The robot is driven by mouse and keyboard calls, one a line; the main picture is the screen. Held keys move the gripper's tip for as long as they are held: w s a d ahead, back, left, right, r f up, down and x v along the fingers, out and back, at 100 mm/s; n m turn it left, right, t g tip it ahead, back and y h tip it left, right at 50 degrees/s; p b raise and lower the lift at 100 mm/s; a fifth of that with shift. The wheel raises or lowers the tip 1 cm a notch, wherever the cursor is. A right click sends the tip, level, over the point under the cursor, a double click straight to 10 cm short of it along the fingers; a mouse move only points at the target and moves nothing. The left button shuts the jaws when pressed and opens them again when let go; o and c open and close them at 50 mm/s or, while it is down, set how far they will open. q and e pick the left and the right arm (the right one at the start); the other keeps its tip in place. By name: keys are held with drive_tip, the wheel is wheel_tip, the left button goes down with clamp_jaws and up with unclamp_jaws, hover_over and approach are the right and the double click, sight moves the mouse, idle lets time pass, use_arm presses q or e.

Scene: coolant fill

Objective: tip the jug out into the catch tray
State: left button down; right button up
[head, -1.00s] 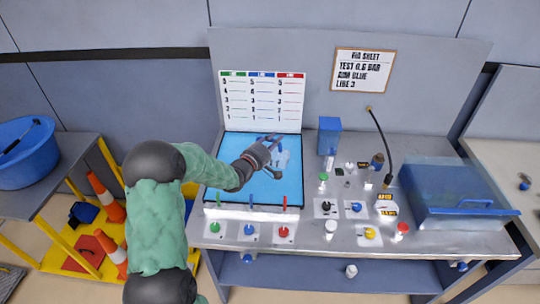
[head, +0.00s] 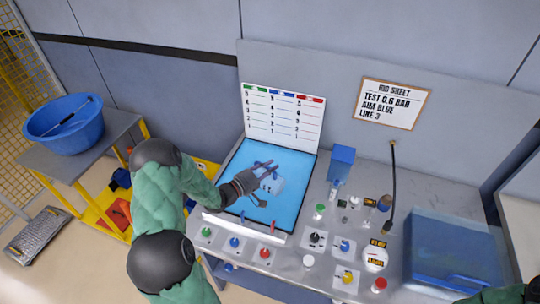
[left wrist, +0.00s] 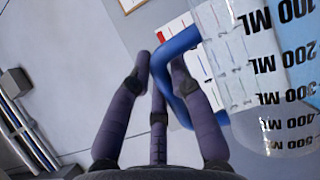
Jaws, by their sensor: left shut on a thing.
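The clear jug (head: 271,185) is in front of my left gripper (head: 259,174), over the light-blue square on the bench. In the left wrist view, the jug (left wrist: 272,75) shows black ML marks and a blue handle (left wrist: 162,65). The left gripper (left wrist: 165,68) has its dark fingers around this handle and is shut on it. The jug's tilt and contents are unclear. The light-blue square has a dark rim (head: 224,172) and looks like a shallow tray, but I cannot tell whether it is the catch tray. My right gripper is out of view.
A chart board (head: 281,115) stands behind the square. A blue tub (head: 65,125) stands on a side table at left.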

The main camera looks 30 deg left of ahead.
use_arm(q)
drive_tip(key=shift+s+r, duration=0.1)
drive_tip(key=shift+s, duration=0.1)
drive_tip(key=shift+s+d+f+m+b, duration=0.15)
drive_tip(key=shift+d+f+m+b, duration=0.05)
drive_tip(key=shift+f+m+b, duration=0.55)
drive_tip(key=d+f+m+y+b, duration=0.1)
drive_tip(key=f+m+b, duration=0.2)
drive_tip(key=b, duration=0.1)
drive_tip(key=d+f+m+g+y+b, duration=0.1)
drive_tip(key=f+m+b, duration=0.2)
drive_tip(key=f+b, duration=0.1)
drive_tip(key=d+f+m+g+y+b, duration=0.1)
drive_tip(key=d+f+m+b, duration=0.1)
drive_tip(key=f+m+b, duration=0.1)
drive_tip(key=shift+d+f+m+y+b, duration=0.1)
drive_tip(key=shift+f+m+y+b, duration=0.15)
drive_tip(key=shift+f+y+b, duration=0.2)
drive_tip(key=shift+d+f+m+g+y+b, duration=0.15)
drive_tip(key=shift+d+f+m+y+b, duration=0.15)
drive_tip(key=shift+f+m+b, duration=0.35)
drive_tip(key=shift+d+f+m+g+y+b, duration=0.15)
drive_tip(key=shift+d+f+m+y+b, duration=0.1)
drive_tip(key=shift+f+m+b, duration=0.35)
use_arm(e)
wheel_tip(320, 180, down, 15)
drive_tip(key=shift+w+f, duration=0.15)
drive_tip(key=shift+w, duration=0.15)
